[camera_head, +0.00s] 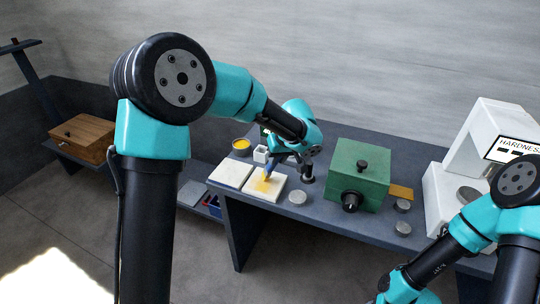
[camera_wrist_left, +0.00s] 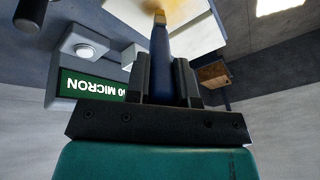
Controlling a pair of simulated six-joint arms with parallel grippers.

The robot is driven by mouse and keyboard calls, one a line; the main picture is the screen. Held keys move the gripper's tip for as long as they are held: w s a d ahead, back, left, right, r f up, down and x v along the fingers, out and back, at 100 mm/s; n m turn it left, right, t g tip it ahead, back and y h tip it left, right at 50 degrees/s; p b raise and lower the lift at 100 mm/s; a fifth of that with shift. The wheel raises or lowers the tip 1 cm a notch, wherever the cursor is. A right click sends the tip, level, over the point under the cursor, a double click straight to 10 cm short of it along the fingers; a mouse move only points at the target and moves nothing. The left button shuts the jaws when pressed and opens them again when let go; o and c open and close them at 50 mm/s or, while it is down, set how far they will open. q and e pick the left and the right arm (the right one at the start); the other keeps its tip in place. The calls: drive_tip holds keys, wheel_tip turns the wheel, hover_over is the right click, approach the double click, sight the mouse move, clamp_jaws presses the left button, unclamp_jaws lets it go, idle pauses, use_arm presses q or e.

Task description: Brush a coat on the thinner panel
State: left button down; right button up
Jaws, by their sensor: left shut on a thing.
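Two pale square panels lie side by side at the left end of the bench; I cannot tell which is thinner. The left panel (camera_head: 231,174) is plain. The right panel (camera_head: 274,193) has a yellow patch. My left gripper (camera_head: 275,164) is shut on a blue-handled brush (camera_wrist_left: 161,62), just above the right panel. The brush points down and its tip meets the yellow patch, which also shows in the left wrist view; contact is hard to confirm. A pot of yellow paint (camera_head: 241,145) stands behind the panels. My right gripper is out of view.
A green box (camera_head: 358,174) with black knobs stands mid-bench, with metal discs (camera_head: 297,197) nearby. A white hardness tester (camera_head: 452,190) stands at right. A wooden box (camera_head: 83,136) sits far left.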

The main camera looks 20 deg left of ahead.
use_arm(q)
drive_tip(key=w+v, duration=0.1)
drive_tip(key=v, duration=0.8)
idle(0.5)
drive_tip(key=shift+s+d, duration=0.1)
drive_tip(key=shift+d, duration=0.05)
idle(0.4)
drive_tip(key=s+a+r+g, duration=0.1)
drive_tip(key=a+r, duration=0.3)
drive_tip(key=a, duration=0.4)
drive_tip(key=shift+a+g, duration=0.3)
drive_tip(key=shift+g, duration=0.1)
drive_tip(key=shift+f, duration=0.15)
